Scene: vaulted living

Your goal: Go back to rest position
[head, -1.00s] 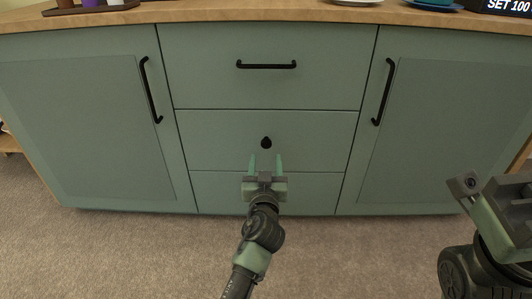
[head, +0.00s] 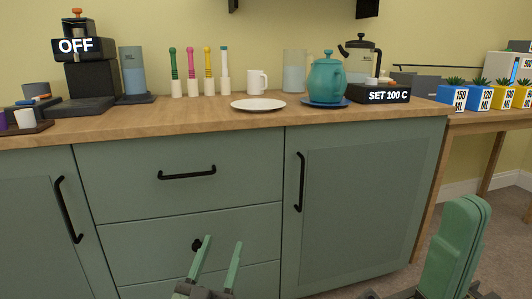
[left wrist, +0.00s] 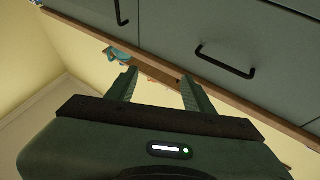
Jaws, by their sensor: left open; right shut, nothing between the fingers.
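My left gripper (head: 222,242) is in the lower middle of the head view, in front of the green cabinet's drawers. Its two green fingers point up and stand apart, with nothing between them. In the left wrist view the fingers (left wrist: 158,78) are also spread and empty, with the cabinet and countertop edge beyond them. My right gripper (head: 464,215) is at the lower right of the head view, seen close up. Its green fingers are together with nothing held. The lower parts of both arms are cut off by the frame.
The green cabinet (head: 240,143) has black handles. A side table with labelled boxes (head: 461,97) stands at right. Carpet shows at lower right.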

